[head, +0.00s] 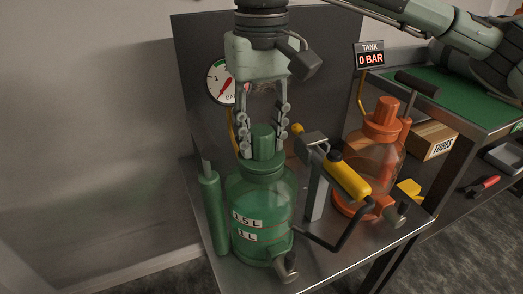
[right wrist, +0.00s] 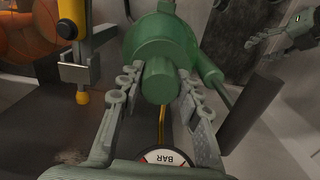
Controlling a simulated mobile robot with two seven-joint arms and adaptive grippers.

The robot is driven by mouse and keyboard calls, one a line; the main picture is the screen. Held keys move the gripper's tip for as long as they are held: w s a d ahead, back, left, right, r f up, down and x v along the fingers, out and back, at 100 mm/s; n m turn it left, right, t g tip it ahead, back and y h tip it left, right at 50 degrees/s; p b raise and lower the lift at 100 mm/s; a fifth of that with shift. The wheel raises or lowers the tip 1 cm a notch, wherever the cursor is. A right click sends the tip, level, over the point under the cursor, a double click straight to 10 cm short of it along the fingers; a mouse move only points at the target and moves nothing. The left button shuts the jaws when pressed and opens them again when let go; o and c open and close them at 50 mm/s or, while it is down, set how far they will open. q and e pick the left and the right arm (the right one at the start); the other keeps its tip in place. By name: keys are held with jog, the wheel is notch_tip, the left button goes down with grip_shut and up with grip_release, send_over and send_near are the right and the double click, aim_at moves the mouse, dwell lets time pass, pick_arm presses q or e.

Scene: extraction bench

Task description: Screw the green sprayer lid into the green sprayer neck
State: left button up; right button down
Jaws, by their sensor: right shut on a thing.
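The green sprayer (head: 245,205) stands upright on the metal bench, a translucent bottle with "1.5 L" and "1 L" labels and a tap low at the front. The green sprayer lid (head: 263,140) sits upright at the top of the bottle, over the neck, which is hidden. The lid's knob also shows in the right wrist view (right wrist: 159,80). My right gripper (head: 263,143) points down from above, its two fingers shut on the knob from both sides. How deep the thread is engaged cannot be seen. My left gripper (right wrist: 268,42) shows small at the upper right of the right wrist view.
A yellow-handled clamp (head: 345,176) on a post stands close right of the green sprayer. An orange sprayer (head: 362,180) stands behind it. A green cylinder (head: 212,210) is close on the left. A pressure gauge (head: 217,84) and "0 BAR" display (head: 370,59) are behind.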

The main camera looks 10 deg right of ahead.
jog(key=m+b, duration=0.1)
jog(key=m, duration=0.2)
jog(key=shift+f, duration=0.15)
jog(key=m, duration=0.3)
jog(key=shift+m+b, duration=0.3)
jog(key=shift+b, duration=0.05)
jog(key=m+b, duration=0.1)
jog(key=m, duration=0.6)
jog(key=m+b, duration=0.1)
jog(key=m, duration=0.5)
jog(key=shift+m, duration=0.4)
jog(key=m, duration=0.3)
jog(key=shift+m, duration=0.3)
jog(key=m, duration=0.3)
jog(key=shift+m+b, duration=0.3)
